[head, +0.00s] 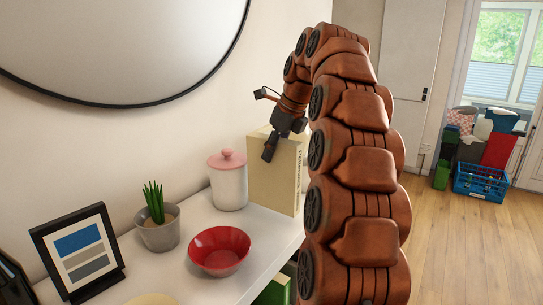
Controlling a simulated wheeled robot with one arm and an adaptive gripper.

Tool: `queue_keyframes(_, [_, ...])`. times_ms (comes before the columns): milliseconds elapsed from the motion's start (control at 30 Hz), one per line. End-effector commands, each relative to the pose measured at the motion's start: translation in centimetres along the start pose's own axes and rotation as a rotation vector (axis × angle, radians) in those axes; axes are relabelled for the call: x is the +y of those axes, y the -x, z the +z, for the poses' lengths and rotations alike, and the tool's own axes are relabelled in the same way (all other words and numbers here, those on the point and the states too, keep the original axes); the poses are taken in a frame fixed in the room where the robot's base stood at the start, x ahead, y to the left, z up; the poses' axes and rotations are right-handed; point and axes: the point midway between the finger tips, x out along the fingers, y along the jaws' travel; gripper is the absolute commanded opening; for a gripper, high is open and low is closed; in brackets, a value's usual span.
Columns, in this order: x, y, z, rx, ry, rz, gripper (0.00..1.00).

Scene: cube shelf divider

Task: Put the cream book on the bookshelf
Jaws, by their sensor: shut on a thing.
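The cream book (267,180) stands upright at the far right end of the white bookshelf top (184,262), beside the lidded jar. Dark lettering shows on its spine at the right. My gripper (269,153) reaches down over the book's upper edge and is shut on it. The fingertips overlap the book's face, and the far finger is hidden. My arm hides part of the right side of the shelf. I cannot tell whether the book's bottom edge rests on the surface.
A white jar with a pink lid (228,185), a red bowl (219,250), a potted plant (157,225) and a picture frame (79,252) stand on the top. Something green (275,291) shows below its front edge. A round mirror (130,40) hangs above. Open floor lies right.

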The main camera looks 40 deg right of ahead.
Motion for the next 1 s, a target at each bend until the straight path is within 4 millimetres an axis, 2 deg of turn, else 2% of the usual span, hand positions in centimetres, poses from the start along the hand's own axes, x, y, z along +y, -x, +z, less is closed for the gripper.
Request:
queue_keyframes(100, [-0.3, -0.3, 0.8, -0.002, 0.0, -0.002, 0.0])
queue_keyframes(267, [-0.4, -0.5, 1.0, -0.002, 0.0, -0.002, 0.0])
queue_keyframes(467, [-0.3, -1.0, 0.8, -0.001, 0.001, 0.0, 0.0])
queue_keyframes(833, [-0.3, -3.3, -0.2, 0.0, 0.0, 0.001, 0.0])
queue_keyframes(1000, [-0.3, -3.7, -0.3, 0.0, 0.001, -0.001, 0.0])
